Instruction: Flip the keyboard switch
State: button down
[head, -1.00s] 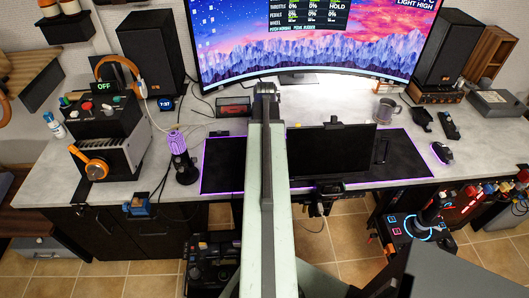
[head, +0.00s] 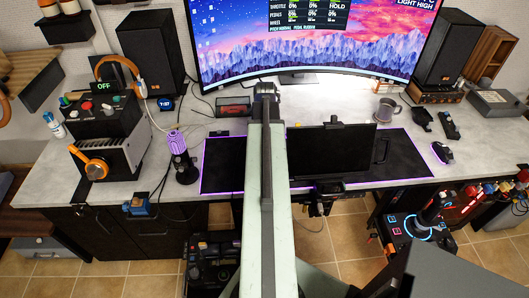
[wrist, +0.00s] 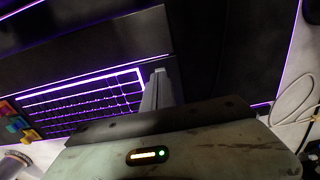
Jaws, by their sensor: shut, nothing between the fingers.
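The keyboard, with a purple-lit key grid (wrist: 85,105), shows at the left in the wrist view. In the head view I cannot make it out; a black screen panel (head: 333,150) and my arm cover the middle of the purple-edged desk mat. I cannot pick out its switch in either view. My gripper (wrist: 158,78) is shut and empty, its fingers beside the right edge of the lit grid in the wrist view. I cannot tell whether they touch anything. In the head view the fingers are hidden beyond the far end of my arm.
A large curved monitor (head: 310,40) stands behind. A purple microphone (head: 179,155) and a black box with a switch panel (head: 103,115) stand to the left. A mouse (head: 441,152) and a mug (head: 386,110) are to the right. A joystick (head: 430,212) is below the desk's right front edge.

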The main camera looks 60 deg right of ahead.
jog(key=shift+f+b, duration=0.85)
jog(key=shift+f, duration=0.05)
notch_tip(320, 180, up, 7)
jog(key=p, duration=0.7)
jog(key=shift+r, duration=0.1)
dwell(0.5)
